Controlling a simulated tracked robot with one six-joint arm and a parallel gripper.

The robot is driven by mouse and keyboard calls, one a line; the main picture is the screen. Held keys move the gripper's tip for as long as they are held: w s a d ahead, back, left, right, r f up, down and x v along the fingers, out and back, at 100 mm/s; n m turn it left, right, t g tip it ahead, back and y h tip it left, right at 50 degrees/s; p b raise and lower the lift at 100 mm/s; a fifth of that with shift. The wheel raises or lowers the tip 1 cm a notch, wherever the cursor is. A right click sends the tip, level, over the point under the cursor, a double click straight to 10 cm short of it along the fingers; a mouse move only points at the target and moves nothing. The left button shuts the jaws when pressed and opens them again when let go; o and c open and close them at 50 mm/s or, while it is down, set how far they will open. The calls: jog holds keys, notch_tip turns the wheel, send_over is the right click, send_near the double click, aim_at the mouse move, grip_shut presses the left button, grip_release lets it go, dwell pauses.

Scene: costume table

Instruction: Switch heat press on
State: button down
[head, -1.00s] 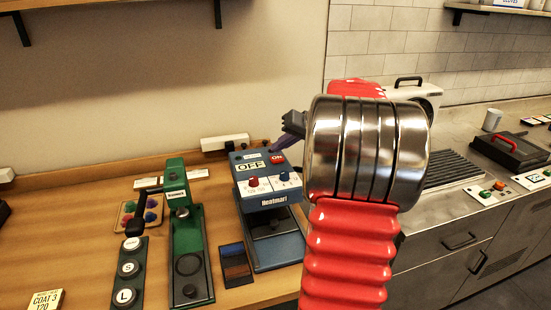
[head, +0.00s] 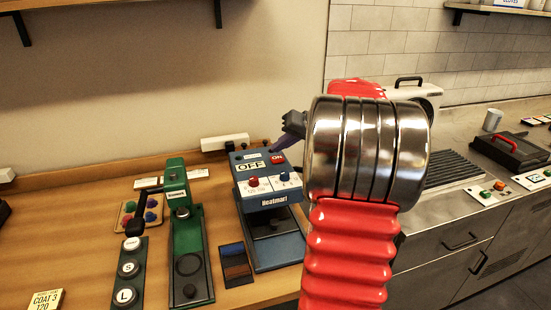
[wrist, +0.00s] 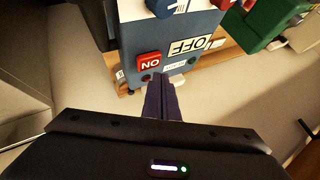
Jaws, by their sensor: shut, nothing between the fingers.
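The blue heat press (head: 264,180) stands on the wooden table, left of my arm in the head view. Its top panel has an OFF label (head: 250,167), a red ON button (head: 277,159), and a red and a blue knob. In the wrist view the ON button (wrist: 149,62) and the OFF label (wrist: 189,46) lie just beyond my fingertips. My gripper (wrist: 160,78) is shut and empty, its tips close to the ON button's edge of the panel; I cannot tell whether they touch. In the head view my arm hides much of the gripper.
A green press (head: 186,235) and a strip of size buttons (head: 128,270) stand left of the heat press. A swatch card (head: 235,264) lies between the presses. A white power strip (head: 225,142) is behind. A steel counter is at right.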

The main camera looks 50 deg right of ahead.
aim_at(281, 159)
jog(key=shift+f, duration=0.1)
jog(key=shift+s+f, duration=0.1)
jog(key=shift+f, duration=0.2)
jog(key=shift+f, duration=0.5)
dwell(1.1)
jog(key=shift+r, duration=1)
notch_tip(281, 159, up, 6)
jog(key=shift+f, duration=0.1)
dwell(0.6)
dwell(0.4)
